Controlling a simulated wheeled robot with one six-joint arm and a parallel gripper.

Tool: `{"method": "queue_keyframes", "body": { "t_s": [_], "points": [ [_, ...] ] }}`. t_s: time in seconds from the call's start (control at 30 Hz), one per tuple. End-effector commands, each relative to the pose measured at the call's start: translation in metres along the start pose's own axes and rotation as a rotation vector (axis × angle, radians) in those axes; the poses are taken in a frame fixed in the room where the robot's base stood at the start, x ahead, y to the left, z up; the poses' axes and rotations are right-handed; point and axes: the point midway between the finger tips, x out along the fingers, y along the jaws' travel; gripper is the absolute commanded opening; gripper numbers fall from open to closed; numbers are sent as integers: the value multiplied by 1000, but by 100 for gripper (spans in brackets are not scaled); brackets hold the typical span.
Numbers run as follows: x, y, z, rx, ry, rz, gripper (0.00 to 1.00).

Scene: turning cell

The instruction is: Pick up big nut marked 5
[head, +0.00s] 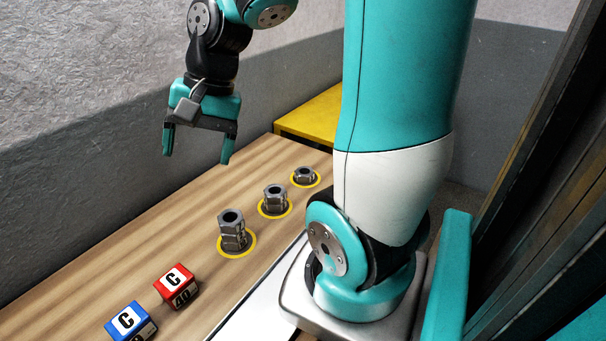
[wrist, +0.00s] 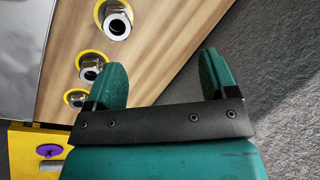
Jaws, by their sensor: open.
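Three grey metal nuts stand in a row on yellow rings on the wooden bench. The largest and tallest nut (head: 233,232) is nearest in the head view and shows at the top of the wrist view (wrist: 116,24). The middle nut (head: 274,197) is smaller, and the far nut (head: 305,175) is the lowest. I cannot read a number 5 on any of them. My gripper (head: 197,158) is open and empty, pointing down, above and to the left of the nuts in the head view. Its fingers in the wrist view (wrist: 163,75) are spread apart and touch nothing.
A red block (head: 178,287) and a blue block (head: 131,322), each marked C, lie at the near end of the bench (head: 130,245). A yellow surface (head: 312,118) stands beyond the far end; the wrist view shows a purple round part there (wrist: 48,152). A grey wall runs behind the bench.

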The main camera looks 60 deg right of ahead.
Motion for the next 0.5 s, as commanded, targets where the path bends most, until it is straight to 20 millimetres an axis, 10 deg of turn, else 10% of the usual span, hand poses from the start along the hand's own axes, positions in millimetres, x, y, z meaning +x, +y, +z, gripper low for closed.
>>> {"method": "queue_keyframes", "body": {
  "t_s": [0.2,0.5],
  "points": [
    [-35,111,-96,907,96,-80,79],
    [-70,252,-124,1743,146,-226,79]
  ]
}}
